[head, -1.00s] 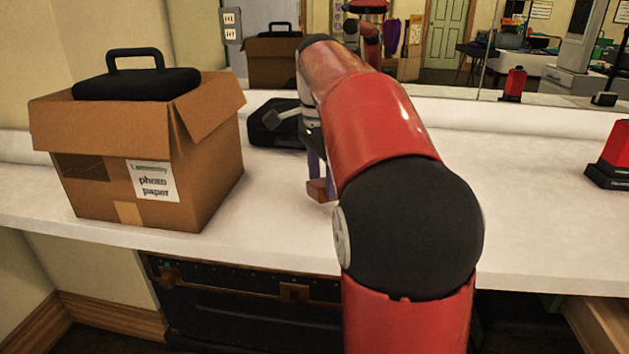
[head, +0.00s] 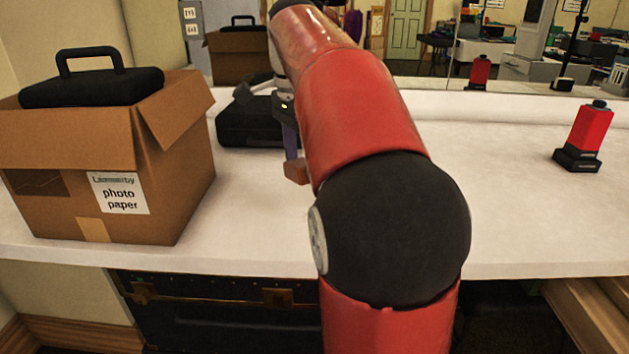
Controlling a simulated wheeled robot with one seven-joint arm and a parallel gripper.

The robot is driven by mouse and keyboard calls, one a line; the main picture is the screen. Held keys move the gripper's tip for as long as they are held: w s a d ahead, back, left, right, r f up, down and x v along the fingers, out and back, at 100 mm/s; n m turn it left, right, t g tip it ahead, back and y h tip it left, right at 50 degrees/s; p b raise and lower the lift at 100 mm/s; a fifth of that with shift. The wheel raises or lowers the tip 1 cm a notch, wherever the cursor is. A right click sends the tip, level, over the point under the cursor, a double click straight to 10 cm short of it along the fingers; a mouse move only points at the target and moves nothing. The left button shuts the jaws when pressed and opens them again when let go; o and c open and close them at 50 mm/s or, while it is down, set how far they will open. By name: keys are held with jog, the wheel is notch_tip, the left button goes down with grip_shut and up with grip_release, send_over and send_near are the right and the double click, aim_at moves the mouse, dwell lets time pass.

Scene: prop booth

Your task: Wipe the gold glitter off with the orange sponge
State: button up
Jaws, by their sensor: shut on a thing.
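My gripper (head: 291,145) is partly hidden behind my own red arm in the head view, left of the arm's middle. It is shut on the orange sponge (head: 296,172), a small orange-brown block that shows at the fingertips. The sponge is over the white counter (head: 240,215); I cannot tell whether it touches the surface. I cannot make out any gold glitter; my arm hides part of the counter.
An open cardboard box (head: 165,195) labelled photo paper stands at the left with a black case (head: 95,88) on top. Another black case (head: 243,122) lies behind my gripper. A red and black object (head: 590,135) stands at the right. A mirror lines the back.

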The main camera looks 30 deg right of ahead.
jog(key=shift+s+a+f+t+b, duration=0.15)
jog(key=shift+s+f+t+b, duration=0.2)
jog(key=shift+b, duration=0.55)
jog(key=shift+s+a+t+b, duration=0.2)
jog(key=shift+s+t+b, duration=0.2)
jog(key=shift+b, duration=0.6)
jog(key=shift+s+a+r+t+b, duration=0.15)
jog(key=shift+s+a+t+b, duration=0.25)
jog(key=shift+t+b, duration=0.4)
jog(key=shift+d+r+g, duration=0.1)
jog(key=shift+d+g, duration=0.1)
jog(key=shift+g, duration=0.05)
